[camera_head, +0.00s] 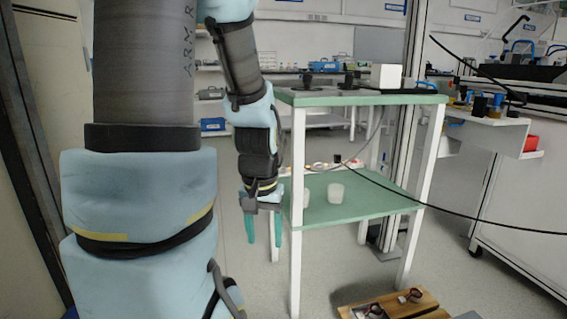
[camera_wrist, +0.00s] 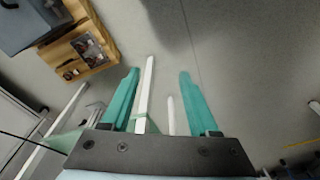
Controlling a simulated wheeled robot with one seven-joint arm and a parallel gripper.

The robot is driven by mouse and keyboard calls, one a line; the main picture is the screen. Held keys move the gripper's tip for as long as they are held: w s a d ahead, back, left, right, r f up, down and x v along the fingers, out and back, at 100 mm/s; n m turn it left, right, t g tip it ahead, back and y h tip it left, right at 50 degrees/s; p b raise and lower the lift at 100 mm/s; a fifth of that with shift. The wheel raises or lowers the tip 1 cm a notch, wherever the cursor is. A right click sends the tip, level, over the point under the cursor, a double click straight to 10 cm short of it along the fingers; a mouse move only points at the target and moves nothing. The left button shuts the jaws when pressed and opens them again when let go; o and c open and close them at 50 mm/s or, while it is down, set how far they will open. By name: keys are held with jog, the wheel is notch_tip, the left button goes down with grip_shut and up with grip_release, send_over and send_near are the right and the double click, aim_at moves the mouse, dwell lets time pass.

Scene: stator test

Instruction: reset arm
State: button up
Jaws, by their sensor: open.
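My arm hangs down at the left of the head view, wrapped in light blue padding. My gripper (camera_head: 263,230) points straight down beside the near left leg of a green-topped table. Its two teal fingers are apart with nothing between them. In the wrist view my gripper (camera_wrist: 158,95) is open and empty, with grey floor beyond the fingers. White table legs show between and behind the fingers there.
The two-level table (camera_head: 375,205) stands just right of my gripper. A wooden box (camera_head: 425,300) lies on the floor at front right, also in the wrist view (camera_wrist: 72,52).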

notch_tip(320, 180, up, 40)
jog(key=s+a+n+p, duration=0.1)
jog(key=a+p, duration=0.1)
jog(key=p, duration=3.6)
jog(key=shift+a+f, duration=0.15)
jog(key=shift+a, duration=0.2)
jog(key=shift+s, duration=0.1)
jog(key=shift+c, duration=0.2)
